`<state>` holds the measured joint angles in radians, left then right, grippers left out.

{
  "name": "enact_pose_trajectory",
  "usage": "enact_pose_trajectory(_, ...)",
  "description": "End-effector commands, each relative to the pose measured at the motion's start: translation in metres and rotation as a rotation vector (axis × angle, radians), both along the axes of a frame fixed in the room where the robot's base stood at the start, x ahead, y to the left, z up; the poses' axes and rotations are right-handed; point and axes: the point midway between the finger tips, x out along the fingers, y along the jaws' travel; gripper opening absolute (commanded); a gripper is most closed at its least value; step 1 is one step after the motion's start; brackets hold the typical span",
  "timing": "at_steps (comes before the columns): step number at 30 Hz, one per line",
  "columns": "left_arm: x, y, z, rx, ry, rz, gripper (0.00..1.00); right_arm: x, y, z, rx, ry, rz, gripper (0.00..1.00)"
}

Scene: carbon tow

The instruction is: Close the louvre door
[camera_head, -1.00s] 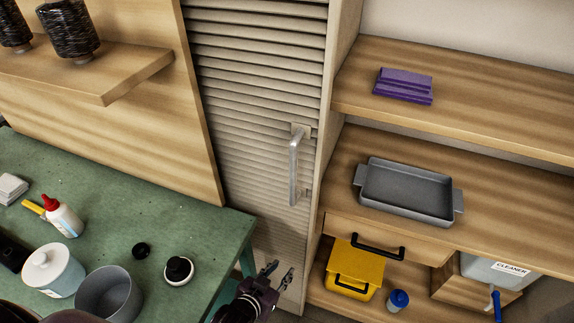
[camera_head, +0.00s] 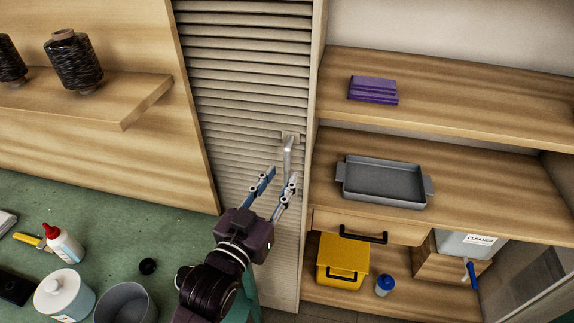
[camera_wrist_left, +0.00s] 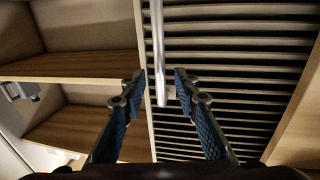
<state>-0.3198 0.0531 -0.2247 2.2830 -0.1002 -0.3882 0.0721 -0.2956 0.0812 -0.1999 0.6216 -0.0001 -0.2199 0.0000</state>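The louvre door (camera_head: 245,75) has beige horizontal slats and stands between the wooden panel and the open shelves. It looks flush in its frame; I cannot tell if a small gap remains. Its metal bar handle (camera_head: 288,158) is on the right side of the door, its lower part hidden by my gripper. My left gripper (camera_head: 280,178) is open and raised in front of the handle. In the left wrist view the handle (camera_wrist_left: 158,50) hangs between the open fingers (camera_wrist_left: 159,88), with no finger clearly touching it. My right gripper is not in view.
Left of the door is a green-topped table (camera_head: 110,215) with a white jar (camera_head: 64,296), a grey pot (camera_head: 125,303) and a glue bottle (camera_head: 63,244). On the right, shelves hold a grey tray (camera_head: 384,183), purple cloths (camera_head: 373,90) and a yellow box (camera_head: 342,262).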

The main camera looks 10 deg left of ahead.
Motion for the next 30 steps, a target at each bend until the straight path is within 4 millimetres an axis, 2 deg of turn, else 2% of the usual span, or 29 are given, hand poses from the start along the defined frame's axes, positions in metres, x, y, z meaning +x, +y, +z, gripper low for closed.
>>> enact_pose_trajectory(3, 0.019, -0.004, 0.003, 0.000, -0.001, 0.000, 0.29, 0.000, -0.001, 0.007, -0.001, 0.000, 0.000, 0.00)
enact_pose_trajectory(9, 0.039, -0.008, 0.001, 0.000, 0.000, 0.000, 0.29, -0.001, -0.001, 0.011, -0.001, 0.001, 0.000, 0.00)
enact_pose_trajectory(20, 0.045, -0.009, -0.001, 0.000, 0.001, 0.000, 0.29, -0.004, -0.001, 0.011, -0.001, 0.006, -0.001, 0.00)
enact_pose_trajectory(21, 0.045, -0.009, -0.001, 0.000, 0.001, 0.000, 0.27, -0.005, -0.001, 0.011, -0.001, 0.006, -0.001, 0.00)
enact_pose_trajectory(28, 0.044, -0.009, -0.001, 0.000, 0.001, 0.000, 0.02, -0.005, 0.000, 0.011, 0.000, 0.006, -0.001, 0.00)
enact_pose_trajectory(30, 0.044, -0.009, -0.001, 0.000, 0.001, 0.000, 0.00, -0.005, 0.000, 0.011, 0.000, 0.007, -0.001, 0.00)
